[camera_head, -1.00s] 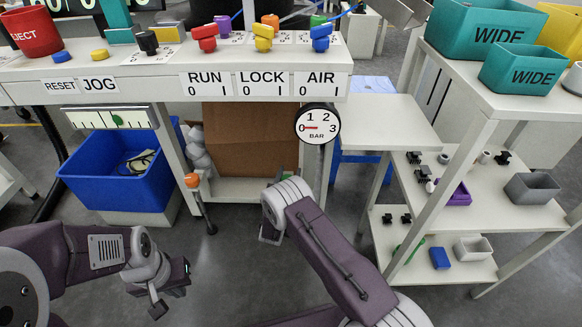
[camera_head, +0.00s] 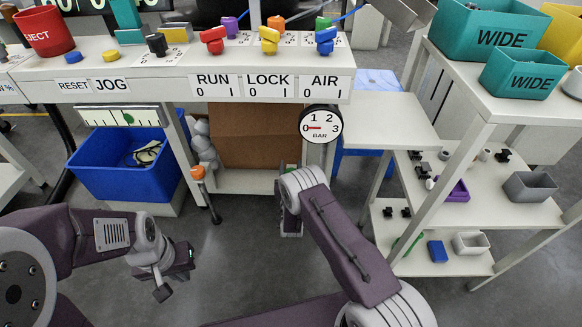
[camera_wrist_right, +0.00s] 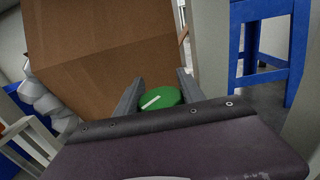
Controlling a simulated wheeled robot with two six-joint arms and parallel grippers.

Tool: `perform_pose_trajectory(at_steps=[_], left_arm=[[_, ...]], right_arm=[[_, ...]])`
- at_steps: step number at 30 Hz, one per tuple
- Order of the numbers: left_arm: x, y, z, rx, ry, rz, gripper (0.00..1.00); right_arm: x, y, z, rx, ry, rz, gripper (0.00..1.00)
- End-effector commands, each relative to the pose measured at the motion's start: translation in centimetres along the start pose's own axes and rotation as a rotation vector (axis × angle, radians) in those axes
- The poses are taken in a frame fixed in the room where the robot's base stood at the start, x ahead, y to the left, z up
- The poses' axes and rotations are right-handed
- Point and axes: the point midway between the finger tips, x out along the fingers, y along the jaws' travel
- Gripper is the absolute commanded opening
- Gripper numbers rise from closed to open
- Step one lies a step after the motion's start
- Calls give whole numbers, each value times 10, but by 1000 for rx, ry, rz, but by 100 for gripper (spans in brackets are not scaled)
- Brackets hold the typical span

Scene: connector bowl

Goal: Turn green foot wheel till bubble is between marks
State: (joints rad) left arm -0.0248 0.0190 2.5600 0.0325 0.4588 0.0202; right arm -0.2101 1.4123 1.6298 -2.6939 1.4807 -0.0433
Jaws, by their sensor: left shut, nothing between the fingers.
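The green foot wheel (camera_wrist_right: 160,99) with a white line on its top shows in the right wrist view. It lies between the two spread fingers of my right gripper (camera_wrist_right: 160,84), its sides close to both. I cannot tell whether they press on it. The right gripper is hidden behind my arm in the head view. The level vial (camera_head: 118,117) hangs under the left part of the bench. Its small green bubble (camera_head: 128,118) is near the middle; its place against the marks is too small to tell. My left gripper (camera_head: 162,292) is shut and empty, low at the left.
A bar gauge (camera_head: 321,123) hangs at the bench's front edge. A brown box (camera_head: 250,135) stands under the bench, and a blue bin (camera_head: 125,180) is at the left. An orange-topped lever (camera_head: 198,173) stands near it. A shelf (camera_head: 455,180) with small parts is at the right.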

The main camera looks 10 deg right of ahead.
Motion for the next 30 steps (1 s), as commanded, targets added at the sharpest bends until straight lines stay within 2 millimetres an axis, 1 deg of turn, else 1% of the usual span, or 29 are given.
perform_pose_trajectory(at_steps=[1,2,10,12,14,19,21,24,27,30], left_arm=[[0,0,0,0,0,0,0],[0,0,0,0,0,0,0],[0,0,0,0,0,0,0],[-4,0,0,0,0,0,0],[-12,0,-1,0,0,0,0],[-40,1,-4,0,0,0,0],[-47,1,-5,0,0,0,0],[-54,1,-6,0,0,0,0],[-56,1,-6,0,0,0,0],[-56,1,-6,0,0,0,0]], right_arm=[[0,0,-1,-1,2,0,60],[0,0,-1,-1,2,0,67],[0,0,0,0,0,-1,67],[-3,0,2,-1,1,0,67],[-11,1,4,-1,4,0,67],[-50,1,7,-4,6,3,67],[-64,1,5,-4,6,4,67],[-80,1,3,-3,4,3,67],[-89,1,1,-1,2,2,67],[-92,0,0,-1,0,0,67]])
